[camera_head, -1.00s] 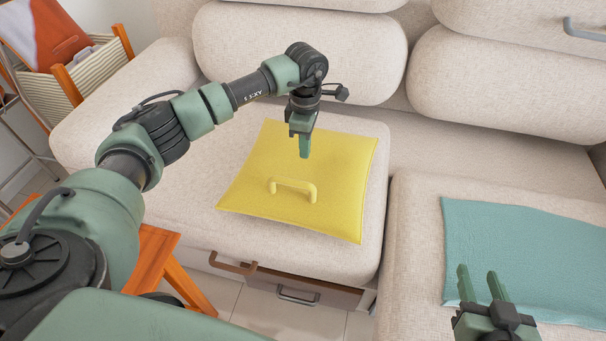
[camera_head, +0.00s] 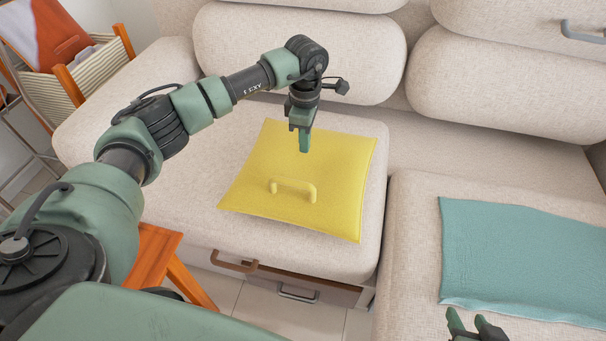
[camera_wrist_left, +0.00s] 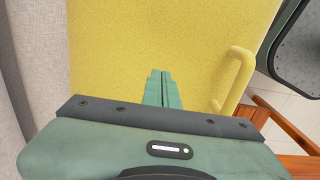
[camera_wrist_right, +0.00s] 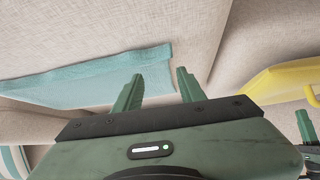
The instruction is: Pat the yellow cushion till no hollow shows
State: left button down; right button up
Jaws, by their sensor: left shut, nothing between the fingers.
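The yellow cushion (camera_head: 330,185) lies on the left seat of the sofa, with a yellow handle (camera_head: 293,188) on its near part. Its top looks smooth, and I see no clear hollow. My left gripper (camera_head: 304,150) points down over the far middle of the cushion, fingers together and empty. In the left wrist view the closed fingertips (camera_wrist_left: 160,74) show against the cushion (camera_wrist_left: 120,50). I cannot tell whether they touch it. My right gripper (camera_head: 472,322) is at the lower right, near the sofa's front. In the right wrist view its fingers (camera_wrist_right: 158,76) are apart and empty.
A teal cloth (camera_head: 520,255) lies flat on the right seat. Thick back cushions (camera_head: 300,55) rise behind the seats. An orange wooden stool (camera_head: 160,260) stands at the left, below my arm. A drawer with a handle (camera_head: 298,294) is under the left seat.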

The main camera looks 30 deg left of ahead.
pick_arm(q)
jog(key=shift+f+b, duration=0.5)
jog(key=shift+f, duration=0.75)
pick_arm(e)
jog(key=w+a+r+t+y, duration=0.1)
jog(key=w+a+r+t, duration=0.1)
jog(key=w+r+t, duration=0.25)
pick_arm(q)
jog(key=shift+r, duration=0.1)
notch_tip(320, 180, up, 2)
jog(key=shift+r+p, duration=0.15)
jog(key=shift+p, duration=0.65)
pick_arm(e)
jog(key=s+d+f+g, duration=0.1)
jog(key=s+f+g, duration=0.1)
jog(key=s+d+f+g+h, duration=0.1)
jog(key=s+f+g, duration=0.1)
jog(key=s+d+f+g, duration=0.1)
jog(key=s+f+g, duration=0.1)
jog(key=s, duration=0.1)
